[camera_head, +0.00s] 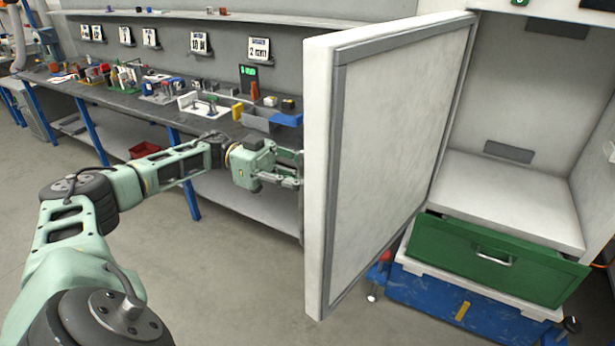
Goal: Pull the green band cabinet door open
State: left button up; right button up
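The cabinet door (395,150) stands wide open, swung out toward me and to the left. Its inner face with a grey frame shows; its outer face and any green band on it are hidden. The cabinet (500,190) is open to view and its inside is empty. My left gripper (294,170) is at the door's left edge, on the outer side. Its fingertips reach behind the door edge, so I cannot tell whether they are open, shut or touching a handle. My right gripper is out of view.
A green drawer (495,258) sits below the cabinet, slightly pulled out, above a blue wheeled base (450,305). A long workbench (170,110) with tools and small bins runs along the left and back. A red bin (144,149) is under it. The floor at front centre is clear.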

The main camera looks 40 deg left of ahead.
pick_arm(q)
jog(key=shift+o, duration=0.9)
jog(key=shift+w+r, duration=0.1)
jog(key=shift+w, duration=0.15)
jog(key=v, duration=1.2)
